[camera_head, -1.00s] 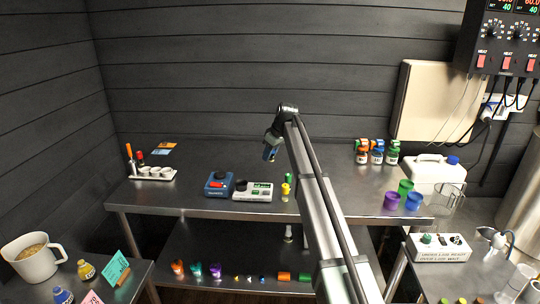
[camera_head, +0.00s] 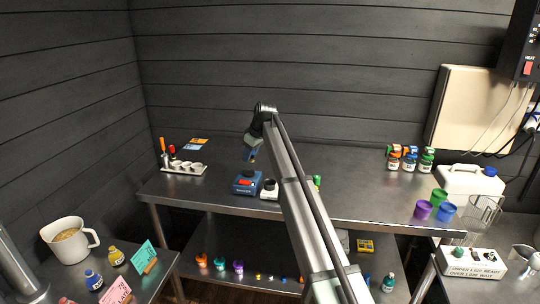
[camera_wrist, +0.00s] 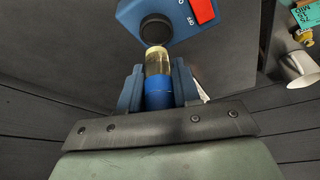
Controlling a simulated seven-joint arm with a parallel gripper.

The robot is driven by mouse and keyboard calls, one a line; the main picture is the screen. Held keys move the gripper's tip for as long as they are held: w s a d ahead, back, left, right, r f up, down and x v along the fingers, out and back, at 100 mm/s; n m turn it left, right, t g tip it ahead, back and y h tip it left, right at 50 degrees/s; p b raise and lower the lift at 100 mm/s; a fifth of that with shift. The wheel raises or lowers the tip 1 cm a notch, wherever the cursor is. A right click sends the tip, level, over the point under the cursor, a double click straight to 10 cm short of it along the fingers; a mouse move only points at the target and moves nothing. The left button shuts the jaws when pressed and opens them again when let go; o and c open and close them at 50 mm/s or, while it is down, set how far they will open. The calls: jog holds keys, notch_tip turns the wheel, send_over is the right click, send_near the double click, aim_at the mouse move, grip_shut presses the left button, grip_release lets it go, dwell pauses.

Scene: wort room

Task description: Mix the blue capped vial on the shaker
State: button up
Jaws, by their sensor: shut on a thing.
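The shaker (camera_head: 242,187) is a blue box with a round black cup and a red switch, on the steel bench left of my arm. It also fills the top of the wrist view (camera_wrist: 173,14), with its black cup (camera_wrist: 155,29) in the middle. My gripper (camera_head: 251,155) is over the shaker in the head view, apart from it. In the wrist view my gripper (camera_wrist: 158,84) is shut on the blue capped vial (camera_wrist: 158,63), around its blue cap. The pale yellow glass end points towards the black cup and overlaps its edge; whether they touch cannot be told.
Orange- and green-topped bottles (camera_head: 410,160) and coloured cups (camera_head: 440,204) stand to the right. Bench is bare behind the shaker.

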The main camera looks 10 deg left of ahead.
aim_at(246, 170)
jog(key=shift+a+r, duration=0.15)
jog(key=shift+a, duration=0.75)
jog(key=shift+w+d+m, duration=0.1)
jog(key=shift+w+m, duration=0.35)
jog(key=shift+m, duration=0.15)
jog(key=shift+w+m+t, duration=0.1)
jog(key=shift+m+t, duration=0.2)
jog(key=shift+m, duration=0.2)
jog(key=shift+f, duration=2.55)
jog(key=shift+f, duration=0.4)
jog(key=shift+r, duration=0.15)
dwell(0.8)
jog(key=shift+r, duration=2.85)
